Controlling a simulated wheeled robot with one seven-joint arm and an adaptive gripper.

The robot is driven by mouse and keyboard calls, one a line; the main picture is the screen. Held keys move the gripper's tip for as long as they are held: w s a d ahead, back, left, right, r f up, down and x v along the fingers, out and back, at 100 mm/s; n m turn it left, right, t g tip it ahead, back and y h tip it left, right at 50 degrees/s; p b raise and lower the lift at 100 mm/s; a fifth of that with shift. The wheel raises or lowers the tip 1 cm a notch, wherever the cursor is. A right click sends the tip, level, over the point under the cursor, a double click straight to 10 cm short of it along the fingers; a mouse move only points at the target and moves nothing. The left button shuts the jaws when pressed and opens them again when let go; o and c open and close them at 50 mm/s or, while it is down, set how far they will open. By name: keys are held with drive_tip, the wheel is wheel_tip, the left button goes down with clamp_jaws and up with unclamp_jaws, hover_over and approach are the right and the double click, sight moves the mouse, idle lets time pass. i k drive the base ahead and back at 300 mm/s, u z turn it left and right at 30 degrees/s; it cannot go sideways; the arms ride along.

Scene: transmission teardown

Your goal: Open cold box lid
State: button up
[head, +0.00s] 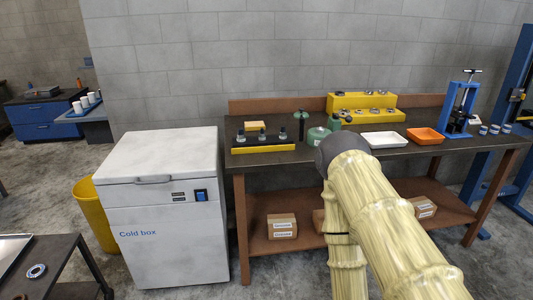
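The cold box (162,240) is a white chest with blue "Cold box" lettering, standing on the floor left of the workbench. Its lid (160,155) is down and looks closed. A grey handle (153,180) sits at the lid's front edge. A blue switch (201,195) is on the front, near the right corner. My arm, in a pale yellow sleeve, rises at the right in front of the workbench, well apart from the cold box. My gripper does not show.
The workbench (300,156) stands right of the box, with a yellow stand (362,104), white tray (384,140), orange tray (425,136) and blue press (459,108). A yellow bin (96,215) is left of the box. A dark cart (45,262) stands at front left.

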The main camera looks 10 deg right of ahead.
sight(159, 155)
drive_tip(key=u, duration=0.15)
drive_tip(key=k, duration=0.3)
drive_tip(key=z, duration=0.95)
drive_tip(key=i, duration=1.3)
drive_tip(key=u, duration=0.8)
